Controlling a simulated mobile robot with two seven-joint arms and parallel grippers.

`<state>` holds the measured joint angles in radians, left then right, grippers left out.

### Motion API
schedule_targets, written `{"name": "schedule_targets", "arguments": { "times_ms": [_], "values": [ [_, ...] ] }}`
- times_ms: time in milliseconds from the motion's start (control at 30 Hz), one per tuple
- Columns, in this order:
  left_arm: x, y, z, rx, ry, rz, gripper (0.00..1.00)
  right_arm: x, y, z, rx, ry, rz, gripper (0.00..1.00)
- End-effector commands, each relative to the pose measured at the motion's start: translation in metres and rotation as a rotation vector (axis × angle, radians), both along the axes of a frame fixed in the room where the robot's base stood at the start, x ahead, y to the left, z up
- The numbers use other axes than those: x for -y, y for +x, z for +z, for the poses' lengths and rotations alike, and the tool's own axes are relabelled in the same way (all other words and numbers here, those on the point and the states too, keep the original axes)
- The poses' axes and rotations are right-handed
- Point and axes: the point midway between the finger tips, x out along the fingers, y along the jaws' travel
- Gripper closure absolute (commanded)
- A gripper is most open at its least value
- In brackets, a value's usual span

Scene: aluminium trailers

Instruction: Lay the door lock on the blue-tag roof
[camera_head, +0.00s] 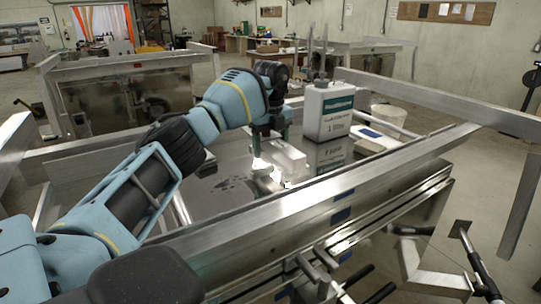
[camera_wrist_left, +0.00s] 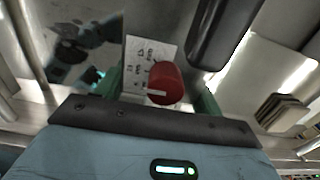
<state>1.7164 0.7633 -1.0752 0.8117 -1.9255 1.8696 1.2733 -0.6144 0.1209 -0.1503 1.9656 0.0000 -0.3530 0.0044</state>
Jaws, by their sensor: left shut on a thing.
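My left gripper (camera_head: 268,139) comes in from the left and points down over the shiny metal surface (camera_head: 215,190) inside the near trailer frame. It is shut on the door lock, which shows in the left wrist view as a red round knob (camera_wrist_left: 165,82) on a plate with a white printed label (camera_wrist_left: 148,55). The green fingers lie on either side of it. Whether the lock touches the surface below is not clear. A blue tag (camera_head: 370,132) lies on a pale flat piece right of the white bottle. Another blue tag (camera_head: 341,215) is on the near beam.
A white bottle (camera_head: 328,112) with a green label stands just right of my gripper. Aluminium beams (camera_head: 330,195) border the near trailer. More trailers (camera_head: 120,90) stand behind.

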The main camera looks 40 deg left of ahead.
Motion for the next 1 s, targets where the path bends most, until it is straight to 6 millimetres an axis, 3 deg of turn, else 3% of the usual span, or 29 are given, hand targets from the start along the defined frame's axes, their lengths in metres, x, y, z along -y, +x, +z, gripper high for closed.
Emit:
{"name": "schedule_targets", "arguments": {
  "times_ms": [267,633,667,833,1000],
  "values": [
    [0.000,0.000,-0.029,0.004,0.000,0.000,0.79,0.001,0.004,0.005,0.013,-0.003,0.002,0.13],
    [0.000,0.000,-0.033,0.003,0.000,0.000,0.79,0.002,0.004,0.005,0.013,-0.004,0.002,0.13],
    [0.000,0.000,-0.035,0.000,0.001,0.000,0.31,0.002,0.004,0.005,0.012,-0.004,0.002,0.13],
    [0.000,0.000,-0.035,0.000,0.000,0.001,0.10,0.001,0.004,0.004,0.012,-0.004,0.002,0.13],
    [0.000,0.000,-0.035,0.000,0.000,0.001,0.10,0.002,0.003,0.004,0.011,-0.003,0.002,0.13]
  ]
}}
